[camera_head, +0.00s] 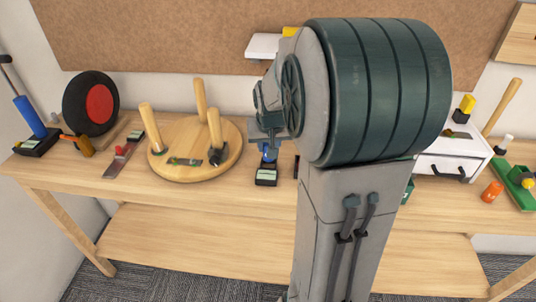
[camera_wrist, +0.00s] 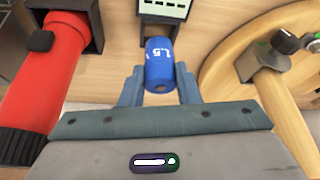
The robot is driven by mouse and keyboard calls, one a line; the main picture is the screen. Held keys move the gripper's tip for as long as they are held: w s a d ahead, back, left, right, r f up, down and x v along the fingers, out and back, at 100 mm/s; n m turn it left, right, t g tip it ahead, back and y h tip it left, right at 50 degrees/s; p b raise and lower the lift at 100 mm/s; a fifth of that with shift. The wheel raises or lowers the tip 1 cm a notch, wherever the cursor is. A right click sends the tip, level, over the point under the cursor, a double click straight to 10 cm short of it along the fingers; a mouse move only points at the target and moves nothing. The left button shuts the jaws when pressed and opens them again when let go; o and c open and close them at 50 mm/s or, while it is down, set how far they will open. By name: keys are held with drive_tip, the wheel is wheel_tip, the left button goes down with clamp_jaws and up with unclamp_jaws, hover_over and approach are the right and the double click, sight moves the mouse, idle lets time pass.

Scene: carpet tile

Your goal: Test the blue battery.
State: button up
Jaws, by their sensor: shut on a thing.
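The blue battery (camera_wrist: 158,70), marked "1.5", is between the two fingers of my gripper (camera_wrist: 160,84) in the wrist view. My gripper is shut on it. In the head view the battery (camera_head: 270,153) shows as a small blue spot under my gripper (camera_head: 268,141). A black tester (camera_head: 266,178) with a pale green display stands on the workbench. It also shows at the top of the wrist view (camera_wrist: 165,15), cut off by the edge. The battery's far end is close to the tester's body; I cannot tell whether they touch.
A round wooden stool top (camera_head: 190,165) with upright legs lies left of the tester on the workbench (camera_head: 225,194). A red and black cylinder (camera_wrist: 45,75) lies close by in the wrist view. A white drawer box (camera_head: 450,155) stands right. My arm hides the bench's middle.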

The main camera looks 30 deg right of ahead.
drive_tip(key=shift+f, duration=1.7)
drive_tip(key=shift+f, duration=0.15)
drive_tip(key=o, duration=1)
drive_tip(key=shift+o, duration=0.2)
